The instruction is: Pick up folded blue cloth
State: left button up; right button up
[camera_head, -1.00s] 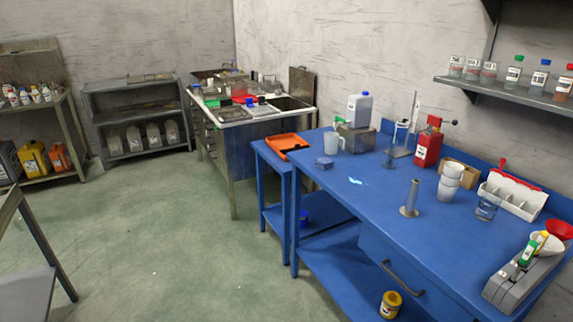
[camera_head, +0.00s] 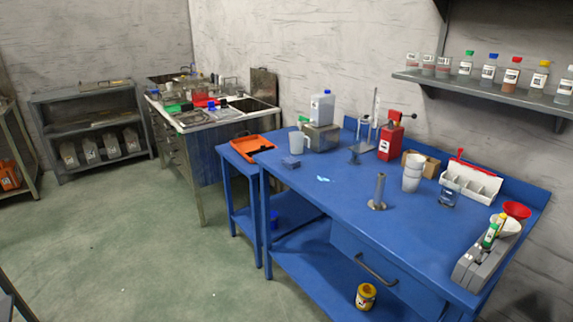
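A small, flat-topped dark blue bundle, which looks like the folded blue cloth (camera_head: 291,162), lies on the left part of the blue workbench (camera_head: 340,205). It is in front of a white mug (camera_head: 298,143) and apart from it. A small light-blue item (camera_head: 323,179) lies to its right; it is too small to make out. Neither of my grippers shows in the head view.
An orange tray (camera_head: 252,146) sits on the lower side table left of the workbench. A metal cylinder (camera_head: 380,192) stands near the front edge. Green floor ahead is clear.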

aim_at(291, 163)
jog(key=i+j+z, duration=0.3)
jog(key=z, duration=0.15)
jog(key=i+j+z, duration=0.3)
jog(key=j+z, duration=0.2)
jog(key=l, duration=0.1)
